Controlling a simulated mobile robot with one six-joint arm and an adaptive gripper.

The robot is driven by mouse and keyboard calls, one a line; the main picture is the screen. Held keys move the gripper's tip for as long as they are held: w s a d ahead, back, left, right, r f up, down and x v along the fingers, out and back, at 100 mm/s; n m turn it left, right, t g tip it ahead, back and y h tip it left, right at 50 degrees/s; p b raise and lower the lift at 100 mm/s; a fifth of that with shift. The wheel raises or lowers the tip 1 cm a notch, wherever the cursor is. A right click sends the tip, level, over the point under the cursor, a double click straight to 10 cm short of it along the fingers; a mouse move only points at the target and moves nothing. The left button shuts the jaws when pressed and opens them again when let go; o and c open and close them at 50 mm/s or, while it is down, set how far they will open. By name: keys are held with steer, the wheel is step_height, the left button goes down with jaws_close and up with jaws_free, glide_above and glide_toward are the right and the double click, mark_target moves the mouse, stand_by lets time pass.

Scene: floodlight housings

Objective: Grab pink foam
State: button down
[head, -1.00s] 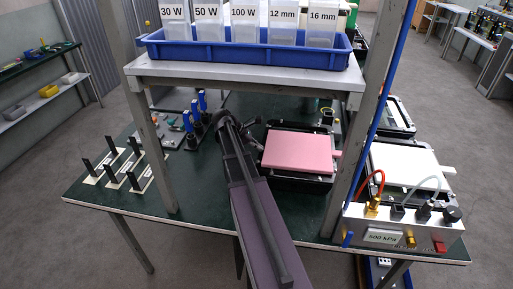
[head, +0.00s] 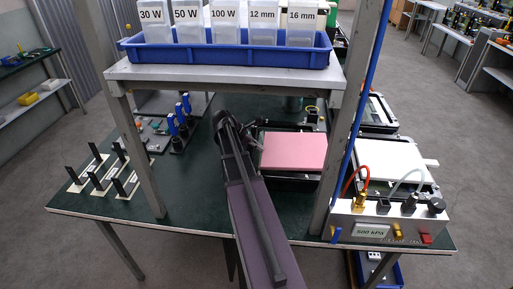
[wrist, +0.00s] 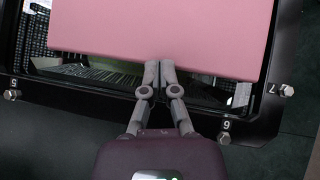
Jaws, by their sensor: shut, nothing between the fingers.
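The pink foam (head: 294,151) is a flat slab lying on a black housing (head: 290,183) on the green bench, under the shelf. In the wrist view the foam (wrist: 165,25) fills the top, its near edge running across the picture. My gripper (wrist: 158,68) is shut and empty, its fingertips together at the middle of that edge. They overlap the edge in the picture; I cannot tell whether they touch it. Below the foam, the open inside of the housing (wrist: 255,125) shows, with a bolted rim.
A shelf (head: 225,74) with a blue tray of labelled bins stands above the bench. Its post (head: 341,150) rises just right of the foam. A white slab (head: 390,160) lies on another housing farther right, behind a pressure box (head: 385,222). Black uprights (head: 95,152) stand at left.

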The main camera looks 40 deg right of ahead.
steer(key=shift+w+a, duration=0.45)
steer(key=shift+a, duration=0.2)
steer(key=shift+w+a, duration=0.65)
steer(key=shift+a, duration=0.2)
steer(key=p+v, duration=0.7)
steer(key=v, duration=0.3)
steer(key=shift+w+a, duration=0.1)
steer(key=shift+a, duration=0.05)
